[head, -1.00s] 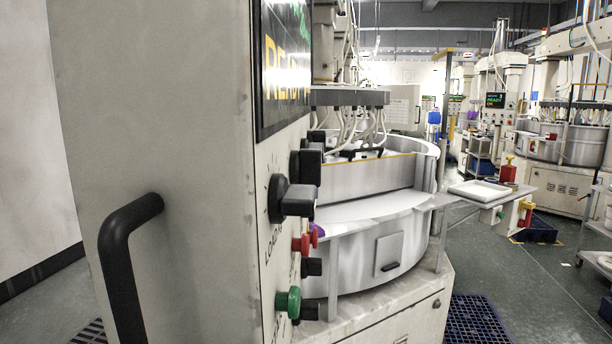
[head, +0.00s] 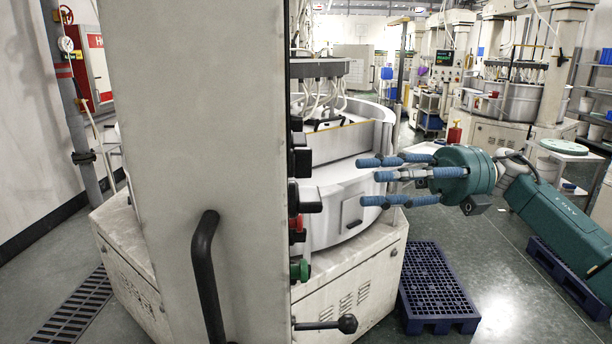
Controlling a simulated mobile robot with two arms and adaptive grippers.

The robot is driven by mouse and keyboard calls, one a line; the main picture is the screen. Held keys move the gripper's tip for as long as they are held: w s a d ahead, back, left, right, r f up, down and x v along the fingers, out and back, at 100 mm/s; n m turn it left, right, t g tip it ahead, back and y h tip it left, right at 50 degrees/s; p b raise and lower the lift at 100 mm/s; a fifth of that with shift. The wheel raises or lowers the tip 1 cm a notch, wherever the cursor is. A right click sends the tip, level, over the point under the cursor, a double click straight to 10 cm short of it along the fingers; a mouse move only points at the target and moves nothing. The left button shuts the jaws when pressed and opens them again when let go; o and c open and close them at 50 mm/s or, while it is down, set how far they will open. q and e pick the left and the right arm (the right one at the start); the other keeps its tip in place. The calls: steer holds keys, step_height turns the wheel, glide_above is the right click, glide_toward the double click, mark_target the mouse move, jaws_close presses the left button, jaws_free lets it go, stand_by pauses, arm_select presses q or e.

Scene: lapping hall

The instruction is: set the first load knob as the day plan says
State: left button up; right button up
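Black knobs stick out from the control panel on the right side of a tall beige cabinet (head: 190,140). An upper black knob (head: 302,160) and a larger lower black knob (head: 306,196) show in profile. The panel face is almost edge-on, so their labels, pointer settings and which one is the first load knob cannot be read. My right gripper (head: 376,180) is open and empty, its blue fingers spread and pointing left. In the picture it is to the right of the knobs, apart from them, before the round machine tub. My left gripper is not in view.
A red button (head: 297,222) and green button (head: 300,270) sit below the knobs. A black handle (head: 207,275) juts from the cabinet. The round metal tub (head: 340,180) stands behind the panel.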

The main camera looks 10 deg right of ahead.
steer(key=s+r+n+g+h, duration=0.1)
steer(key=s, duration=0.3)
steer(key=p, duration=0.4)
glide_toward(299, 196)
steer(key=a, duration=0.5)
steer(key=shift+s+a, duration=0.15)
steer(key=shift+s, duration=0.25)
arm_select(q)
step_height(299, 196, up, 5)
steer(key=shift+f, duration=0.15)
arm_select(e)
steer(key=shift+w+a+f, duration=0.15)
steer(key=shift+a+f, duration=0.1)
steer(key=shift+a, duration=0.25)
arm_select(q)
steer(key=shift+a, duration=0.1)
arm_select(e)
jaws_close()
